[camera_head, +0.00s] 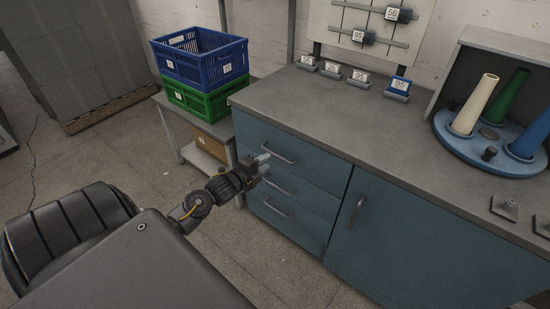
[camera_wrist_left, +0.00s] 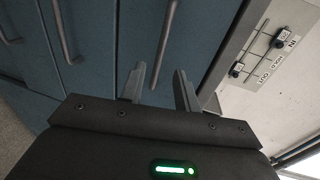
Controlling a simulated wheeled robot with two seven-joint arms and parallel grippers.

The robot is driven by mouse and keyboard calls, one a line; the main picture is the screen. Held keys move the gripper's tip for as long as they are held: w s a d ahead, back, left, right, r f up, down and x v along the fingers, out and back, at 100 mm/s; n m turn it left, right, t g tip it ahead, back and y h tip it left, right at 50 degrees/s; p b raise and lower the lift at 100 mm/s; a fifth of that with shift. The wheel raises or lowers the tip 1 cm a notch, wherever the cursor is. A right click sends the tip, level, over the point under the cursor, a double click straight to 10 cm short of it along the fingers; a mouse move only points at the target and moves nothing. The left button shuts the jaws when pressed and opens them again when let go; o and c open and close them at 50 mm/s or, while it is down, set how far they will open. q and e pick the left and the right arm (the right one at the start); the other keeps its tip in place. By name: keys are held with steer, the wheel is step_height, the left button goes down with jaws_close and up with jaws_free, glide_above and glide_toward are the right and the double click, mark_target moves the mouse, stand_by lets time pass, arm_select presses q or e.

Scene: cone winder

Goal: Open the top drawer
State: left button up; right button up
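The top drawer (camera_head: 310,158) is the uppermost blue front at the cabinet's left end, just under the grey worktop. It looks closed. Its grey bar handle (camera_head: 282,156) also shows in the left wrist view (camera_wrist_left: 166,40). My left gripper (camera_head: 264,160) is at the left end of this handle in the head view. In the left wrist view the gripper (camera_wrist_left: 160,88) has its two fingers apart, with the handle's near end showing between or just beyond the tips. I cannot tell whether they touch it. My right gripper is not in view.
Lower drawer handles (camera_head: 276,208) sit below. A cabinet door (camera_head: 410,235) is to the right. A blue crate (camera_head: 200,58) on a green crate (camera_head: 198,100) stands on a side table at left. The worktop (camera_head: 330,110) holds labelled blocks and a cone turntable (camera_head: 480,150). The floor before the drawers is clear.

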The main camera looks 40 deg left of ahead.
arm_select(q)
steer(key=x, duration=0.6)
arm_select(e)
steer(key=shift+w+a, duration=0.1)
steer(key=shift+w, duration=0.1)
